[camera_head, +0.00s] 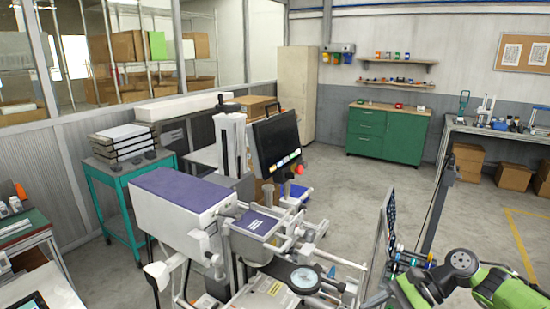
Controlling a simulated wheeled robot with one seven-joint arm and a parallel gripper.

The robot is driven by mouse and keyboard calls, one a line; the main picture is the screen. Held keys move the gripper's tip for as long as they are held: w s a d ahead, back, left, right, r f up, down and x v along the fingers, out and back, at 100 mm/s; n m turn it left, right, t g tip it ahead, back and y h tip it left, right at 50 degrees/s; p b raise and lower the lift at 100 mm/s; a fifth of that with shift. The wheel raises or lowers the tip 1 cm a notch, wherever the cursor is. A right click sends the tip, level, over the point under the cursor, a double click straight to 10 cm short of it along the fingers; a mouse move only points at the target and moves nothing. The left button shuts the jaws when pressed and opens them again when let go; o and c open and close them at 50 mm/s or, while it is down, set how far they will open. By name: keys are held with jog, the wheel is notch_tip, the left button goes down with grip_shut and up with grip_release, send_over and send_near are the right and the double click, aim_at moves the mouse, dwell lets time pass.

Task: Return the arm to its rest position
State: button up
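Green and black arm links that appear to be mine fill the lower right corner, bent close to the camera. I cannot make out my gripper or its fingertips, so I cannot see whether it holds anything. A white and purple machine (180,198) stands in the lower middle, left of the arm links. A small round dial-like disc (305,278) sits at its front. A dark screen (275,138) rises behind it. No film reel can be clearly told apart.
A teal cart (127,206) with stacked trays stands left. A green cabinet (388,135) is at the back wall, and a workbench (505,130) with boxes below is at right. A dark upright post (438,205) stands near the arm. The middle-right floor is clear.

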jog(key=s+a+r+n+h, duration=0.4)
jog(key=s+a+n+h, duration=0.3)
jog(key=a, duration=0.3)
jog(key=s+r+n+t+h, duration=0.2)
jog(key=s+n+t, duration=0.1)
jog(key=s, duration=0.4)
jog(key=s+d+r+n+t+h, duration=0.1)
jog(key=s+r+n+t, duration=0.2)
jog(key=s, duration=0.3)
jog(key=shift+s+r+h, duration=0.15)
jog(key=shift+s+h, duration=0.25)
